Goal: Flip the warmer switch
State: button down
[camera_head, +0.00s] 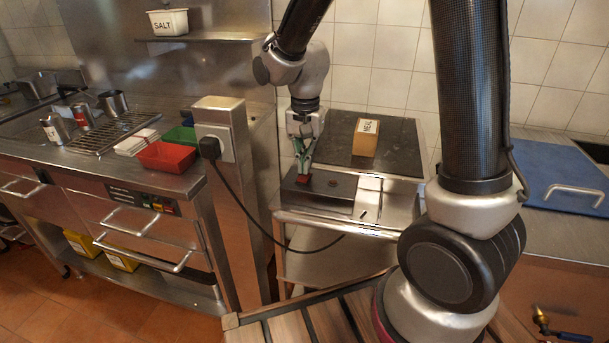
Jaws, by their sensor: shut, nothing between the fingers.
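The warmer is a low unit on a steel stand, with a dark top plate (397,137) and a dark control panel (338,190) at its front. A small red switch (302,180) sits at the panel's left part. My gripper (303,172) points down right at the red switch, its fingertips shut and empty. The fingertips appear to touch the switch or hover just above it; I cannot tell which. They partly cover the switch, and its position is not clear.
A box labelled MEAL (365,138) stands on the dark plate. A white card (368,195) lies right of the panel. A steel post with a black plug (210,147) and hanging cable stands left. Red (166,156) and green (180,136) trays sit on the left counter.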

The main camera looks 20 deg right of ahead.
jog(key=shift+r, duration=2.8)
jog(key=shift+n, duration=0.6)
jog(key=s+n, duration=0.1)
jog(key=n, duration=0.1)
jog(key=s+d+n, duration=0.1)
jog(key=shift+s+f+g, duration=0.35)
jog(key=shift+f+g, duration=0.05)
jog(key=s+d+r+n+t, duration=0.1)
jog(key=s+d+r+t, duration=0.1)
jog(key=s+d+r, duration=0.3)
jog(key=s+d+r+n+t, duration=0.1)
jog(key=s+d+r+t, duration=0.2)
jog(key=s+d+r, duration=0.3)
jog(key=s+d, duration=0.3)
jog(key=s, duration=0.3)
jog(key=shift+s+r+n, duration=0.15)
jog(key=shift+r+n, duration=0.1)
jog(key=shift+n, duration=0.05)
